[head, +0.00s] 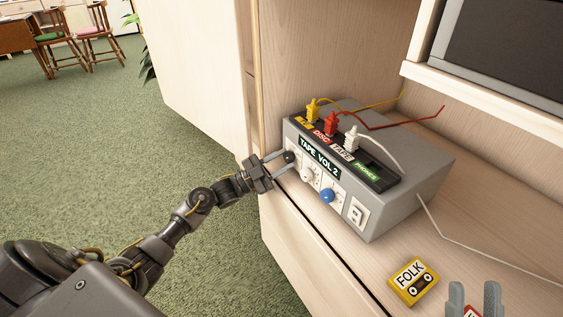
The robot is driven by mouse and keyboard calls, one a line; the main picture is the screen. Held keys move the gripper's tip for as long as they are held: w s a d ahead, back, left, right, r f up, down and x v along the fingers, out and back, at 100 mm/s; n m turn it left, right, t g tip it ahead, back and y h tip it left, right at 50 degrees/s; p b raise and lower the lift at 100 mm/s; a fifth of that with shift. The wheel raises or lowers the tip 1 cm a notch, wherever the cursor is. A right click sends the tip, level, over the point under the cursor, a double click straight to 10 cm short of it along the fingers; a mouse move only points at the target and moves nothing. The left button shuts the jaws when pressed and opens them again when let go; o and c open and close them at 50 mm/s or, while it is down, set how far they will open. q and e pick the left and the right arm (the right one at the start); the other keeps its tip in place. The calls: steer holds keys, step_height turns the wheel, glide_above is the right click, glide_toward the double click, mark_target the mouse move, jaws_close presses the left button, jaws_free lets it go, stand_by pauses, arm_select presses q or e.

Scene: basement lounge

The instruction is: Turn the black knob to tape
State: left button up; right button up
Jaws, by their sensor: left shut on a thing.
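A grey box (425,165) stands on the wooden shelf, its front carrying a dark label that reads "TAPE VOL 2". The black knob (290,157) is at the left end of the front. My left gripper (283,160) is shut on it, one finger above and one below; its pointer and setting are too small to read. A white knob (311,175) and a blue knob (327,196) sit to its right. My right gripper (474,298) shows at the bottom right edge, fingers apart, with part of a red and white thing (472,312) showing between them.
Yellow, red and white plugs (331,124) stand on the box top, with cables running back and right. A yellow "FOLK" cassette (412,281) lies on the shelf in front. A cabinet wall (320,50) rises behind the box. Green carpet (90,150) is open at left.

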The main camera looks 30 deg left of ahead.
arm_select(q)
steer(key=o, duration=1)
steer(key=shift+c, duration=0.2)
steer(key=v, duration=1.1)
steer(key=shift+p, duration=0.45)
arm_select(e)
steer(key=shift+w+a+f+g, duration=0.2)
steer(key=shift+a+f+g, duration=0.4)
steer(key=shift+g, duration=0.4)
steer(key=shift+w, duration=0.2)
